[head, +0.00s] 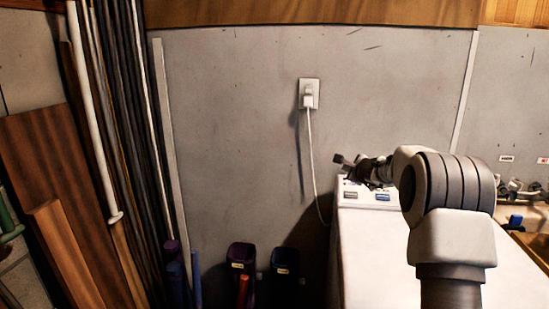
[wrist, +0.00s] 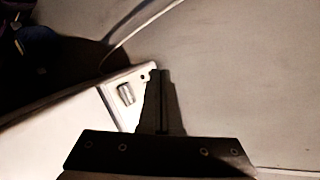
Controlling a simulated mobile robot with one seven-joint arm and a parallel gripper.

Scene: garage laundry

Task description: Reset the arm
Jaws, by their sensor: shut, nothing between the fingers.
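My arm shows at the right of the head view, reaching over a white appliance (head: 375,240). My gripper (head: 345,162) is at the arm's far end, above the appliance's back edge and close to the grey wall. In the wrist view my gripper (wrist: 161,72) is shut, its fingers together with nothing between them. Behind the fingers is the corner of the appliance's panel with a small grey label or button (wrist: 126,93).
A white plug in a wall outlet (head: 309,94) has its cord (head: 313,160) hanging beside the appliance. Poles and wood boards (head: 50,200) lean at the left. Dark bins (head: 241,268) stand on the floor. Small items (head: 516,220) lie at the far right.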

